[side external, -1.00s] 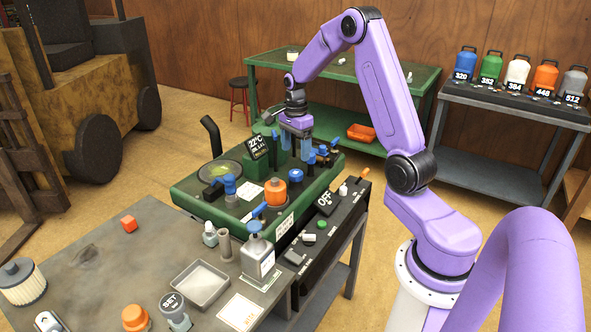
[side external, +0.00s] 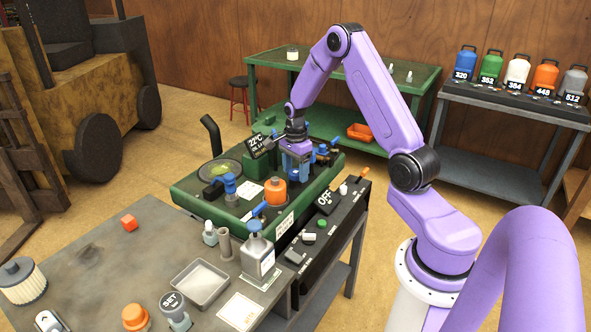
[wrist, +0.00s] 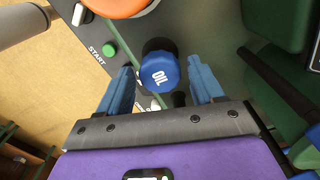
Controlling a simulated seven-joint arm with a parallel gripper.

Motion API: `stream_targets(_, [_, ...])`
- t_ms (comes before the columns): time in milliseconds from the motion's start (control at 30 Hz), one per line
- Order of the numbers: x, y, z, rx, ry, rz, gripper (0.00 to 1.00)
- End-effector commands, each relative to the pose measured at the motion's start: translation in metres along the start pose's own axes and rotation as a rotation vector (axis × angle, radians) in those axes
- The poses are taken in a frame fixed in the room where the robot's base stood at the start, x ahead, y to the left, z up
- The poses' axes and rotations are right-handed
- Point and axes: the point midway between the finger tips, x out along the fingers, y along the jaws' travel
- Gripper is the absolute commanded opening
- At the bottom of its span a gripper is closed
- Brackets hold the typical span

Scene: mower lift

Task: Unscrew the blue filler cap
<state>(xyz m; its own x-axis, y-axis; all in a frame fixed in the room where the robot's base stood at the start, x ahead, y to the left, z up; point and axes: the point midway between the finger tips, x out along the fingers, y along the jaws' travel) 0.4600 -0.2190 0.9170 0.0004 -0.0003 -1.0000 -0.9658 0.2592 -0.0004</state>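The blue filler cap (wrist: 160,72), lettered OIL, sits on a dark neck on the green mower deck (side external: 190,192). In the wrist view it lies between the tips of my blue fingers. My gripper (wrist: 161,66) is open, with one finger on each side of the cap and a visible gap on both sides. In the side view my gripper (side external: 297,165) points down over the cap's spot, and its fingers partly hide the cap. I cannot tell how far the fingertips reach down beside it.
An orange cap (side external: 275,191) stands close by on the deck, left of my gripper. A display (side external: 258,146) and blue-handled fittings (side external: 330,135) crowd around. A black control panel (side external: 318,228) runs along the deck's near side. The grey bench (side external: 100,260) has free room.

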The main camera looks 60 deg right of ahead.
Motion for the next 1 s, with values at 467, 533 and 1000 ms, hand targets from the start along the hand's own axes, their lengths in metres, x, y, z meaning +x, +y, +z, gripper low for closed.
stream_targets(467, [-0.0003, 0.0000, 0.0001, 0.000, 0.000, 0.000, 0.76])
stream_targets(533, [-0.0003, 0.0000, 0.0001, -0.001, 0.000, 0.000, 0.76])
stream_targets(1000, [-0.0003, 0.0001, -0.0009, 0.001, 0.000, 0.000, 0.76])
